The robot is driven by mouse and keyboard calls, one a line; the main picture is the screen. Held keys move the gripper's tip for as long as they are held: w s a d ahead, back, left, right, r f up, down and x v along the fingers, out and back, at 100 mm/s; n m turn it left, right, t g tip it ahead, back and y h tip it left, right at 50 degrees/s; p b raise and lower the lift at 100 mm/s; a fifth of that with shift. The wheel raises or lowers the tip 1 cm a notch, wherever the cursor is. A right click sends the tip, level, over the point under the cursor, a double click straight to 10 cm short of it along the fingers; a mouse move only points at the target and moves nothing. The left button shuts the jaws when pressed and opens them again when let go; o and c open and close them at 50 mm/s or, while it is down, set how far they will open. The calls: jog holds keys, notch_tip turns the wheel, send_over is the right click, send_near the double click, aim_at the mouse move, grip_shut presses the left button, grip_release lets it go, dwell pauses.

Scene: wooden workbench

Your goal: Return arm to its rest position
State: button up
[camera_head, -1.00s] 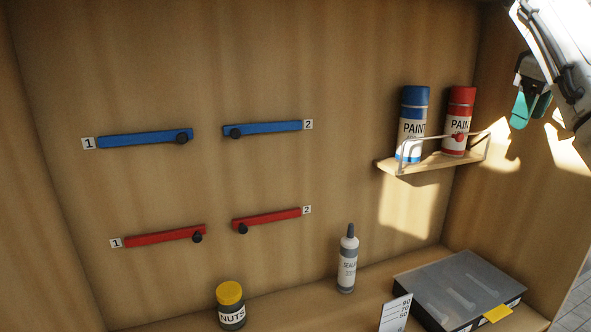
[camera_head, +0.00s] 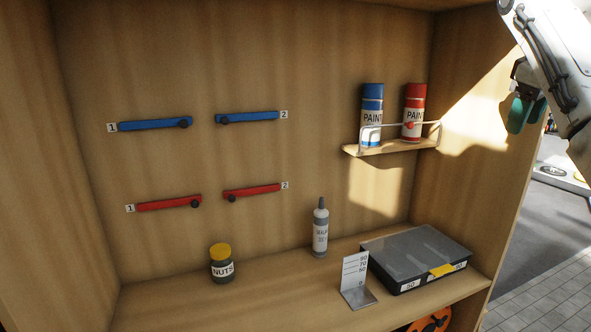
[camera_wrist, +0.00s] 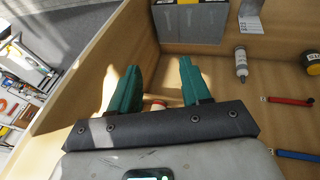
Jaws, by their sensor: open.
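My gripper (camera_head: 522,112) is at the upper right of the head view, in front of the cabinet's right side wall. Its green fingers point down there. In the wrist view my gripper (camera_wrist: 155,85) shows two green fingers set apart, with nothing held between them. Part of a paint can (camera_wrist: 158,101) shows low between the fingers in the wrist view. My white arm enters the head view from the top right corner.
Blue paint (camera_head: 372,105) and red paint (camera_head: 413,110) stand on a small wall shelf (camera_head: 385,148). Below are a black case (camera_head: 415,255), a grey bottle (camera_head: 320,230), a nuts jar (camera_head: 221,265) and a height gauge (camera_head: 355,275). Blue bars (camera_head: 155,124) and red bars (camera_head: 168,202) hang left.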

jog(key=a+f+y, duration=0.1)
jog(key=a+f, duration=0.2)
jog(key=f, duration=0.7)
jog(key=a+f, duration=0.3)
jog(key=f, duration=0.7)
jog(key=a+f+y, duration=0.1)
jog(key=a+f, duration=0.3)
jog(key=f, duration=0.6)
jog(key=s+a+f+m+g, duration=0.1)
jog(key=s+a+f, duration=0.15)
jog(key=f, duration=0.35)
jog(key=s+a+f, duration=0.1)
jog(key=s+f, duration=0.2)
jog(key=f, duration=0.3)
jog(key=s+a+f+m+g, duration=0.1)
jog(key=s+a+f, duration=0.1)
jog(key=s+f, duration=0.7)
jog(key=s+a+f+m, duration=0.1)
jog(key=s+a+f, duration=0.1)
jog(key=s+f, duration=0.65)
jog(key=s+m+g, duration=0.1)
jog(key=s+m, duration=0.1)
jog(key=s, duration=2.1)
jog(key=shift+s+d+b, duration=0.35)
jog(key=shift+d+b, duration=0.05)
jog(key=shift+d, duration=0.05)
jog(key=shift+r, duration=0.1)
